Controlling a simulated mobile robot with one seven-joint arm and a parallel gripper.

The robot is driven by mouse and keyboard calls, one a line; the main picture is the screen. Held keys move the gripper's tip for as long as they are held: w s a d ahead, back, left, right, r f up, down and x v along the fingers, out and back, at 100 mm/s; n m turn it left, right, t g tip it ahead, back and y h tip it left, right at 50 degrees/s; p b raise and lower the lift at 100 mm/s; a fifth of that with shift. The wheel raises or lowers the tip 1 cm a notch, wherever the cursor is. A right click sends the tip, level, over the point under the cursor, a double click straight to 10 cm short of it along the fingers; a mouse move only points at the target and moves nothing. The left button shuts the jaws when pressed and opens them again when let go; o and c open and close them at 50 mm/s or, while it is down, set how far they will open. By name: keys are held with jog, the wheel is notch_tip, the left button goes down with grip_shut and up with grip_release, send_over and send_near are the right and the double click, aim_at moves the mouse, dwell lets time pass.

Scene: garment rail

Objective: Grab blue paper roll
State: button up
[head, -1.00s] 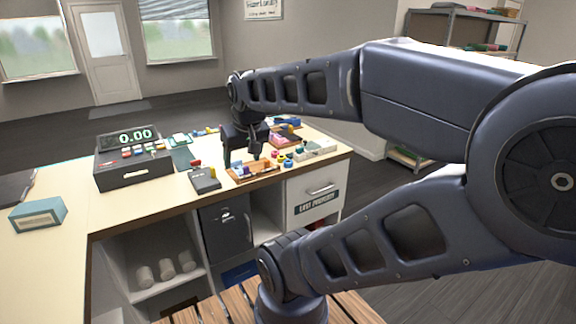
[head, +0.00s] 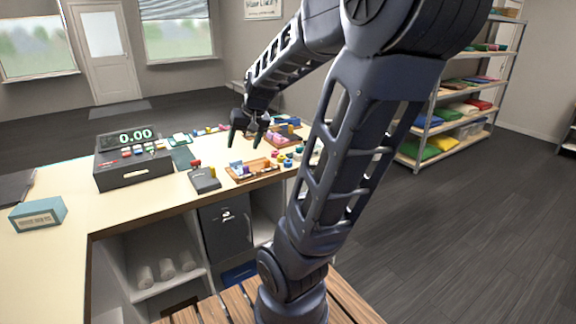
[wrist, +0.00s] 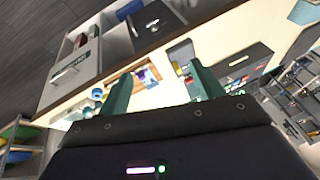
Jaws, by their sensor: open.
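A small blue round item (head: 288,156) sits among colourful spool-like pieces at the right of the counter; it is too small to tell whether it is the blue paper roll. Blue round pieces (wrist: 97,94) also show left of my fingers in the wrist view. My gripper (head: 245,140) hangs above the counter, fingers pointing down, open and empty, near the small wooden tray (head: 238,178). Its two green fingers stand apart in the wrist view (wrist: 160,80). My arm hides the counter's right end in the head view.
A cash register (head: 133,172), a card reader (head: 205,178) and a teal box (head: 38,216) stand on the counter (head: 130,210). Pale rolls (head: 166,269) lie on a shelf below. A stocked rack (head: 450,120) stands at right. The counter's left front is clear.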

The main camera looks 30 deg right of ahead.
jog(key=w+d+f+m+h, duration=0.1)
jog(key=w+d+f+m, duration=0.1)
jog(key=w+d+f, duration=0.3)
jog(key=w+d+f+m, duration=0.1)
jog(key=w+d+f, duration=0.2)
jog(key=w+d, duration=0.4)
jog(key=m+h, duration=0.3)
jog(key=h, duration=0.1)
send_near(288, 162)
jog(key=shift+g, duration=0.4)
jog(key=shift+w+x, duration=0.15)
jog(key=shift+x, duration=1.35)
jog(key=shift+w+x, duration=0.2)
jog(key=shift+x, duration=1.3)
jog(key=shift+w+x, duration=0.15)
jog(key=shift+x, duration=1.4)
jog(key=shift+r, duration=0.25)
jog(key=c, duration=1.1)
